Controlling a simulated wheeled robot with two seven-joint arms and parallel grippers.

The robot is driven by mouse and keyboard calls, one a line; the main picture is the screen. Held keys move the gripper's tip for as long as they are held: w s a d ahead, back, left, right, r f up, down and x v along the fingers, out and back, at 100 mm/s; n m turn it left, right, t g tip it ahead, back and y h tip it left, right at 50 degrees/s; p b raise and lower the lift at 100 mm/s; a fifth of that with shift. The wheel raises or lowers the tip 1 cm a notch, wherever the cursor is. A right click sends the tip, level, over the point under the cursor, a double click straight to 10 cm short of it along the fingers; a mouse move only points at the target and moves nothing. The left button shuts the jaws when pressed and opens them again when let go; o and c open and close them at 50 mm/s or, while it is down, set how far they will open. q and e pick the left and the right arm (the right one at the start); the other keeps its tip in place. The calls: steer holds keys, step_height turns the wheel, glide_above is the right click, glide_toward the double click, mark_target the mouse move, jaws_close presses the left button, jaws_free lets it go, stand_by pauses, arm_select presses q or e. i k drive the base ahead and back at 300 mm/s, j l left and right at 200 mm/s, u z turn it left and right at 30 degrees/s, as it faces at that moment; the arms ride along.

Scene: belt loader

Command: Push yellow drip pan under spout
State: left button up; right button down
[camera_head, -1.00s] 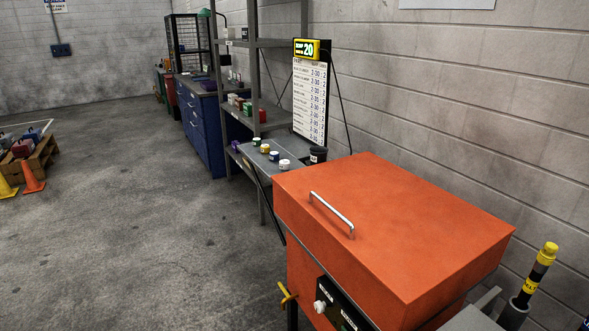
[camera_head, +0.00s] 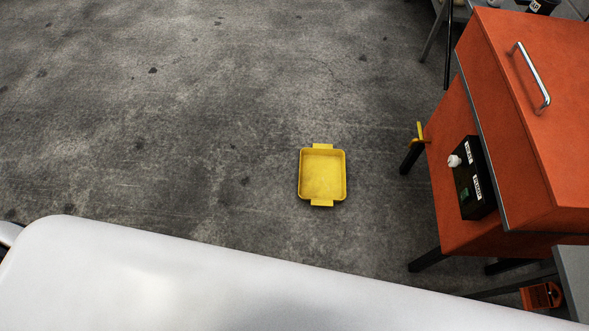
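The yellow drip pan (camera_head: 322,176) lies flat on the concrete floor near the middle of the head view. It is a shallow square tray with a tab at its far and near edges, and it looks empty. The yellow spout (camera_head: 418,134) sticks out from the left side of the orange machine (camera_head: 450,150). The pan is to the left of the spout and a little nearer to me, apart from it. Neither of my grippers is in view.
A black control box (camera_head: 473,178) with a white knob is on the machine's front. Dark legs (camera_head: 428,259) hold the machine up. A small orange object (camera_head: 541,295) is at the lower right. The floor around the pan is clear. My own white body fills the bottom.

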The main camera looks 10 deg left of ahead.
mark_target(322, 172)
steer(key=z, duration=0.25)
steer(key=i+j+z, duration=0.1)
steer(key=j+z, duration=0.25)
steer(key=i+j+z, duration=0.1)
steer(key=j+z, duration=0.6)
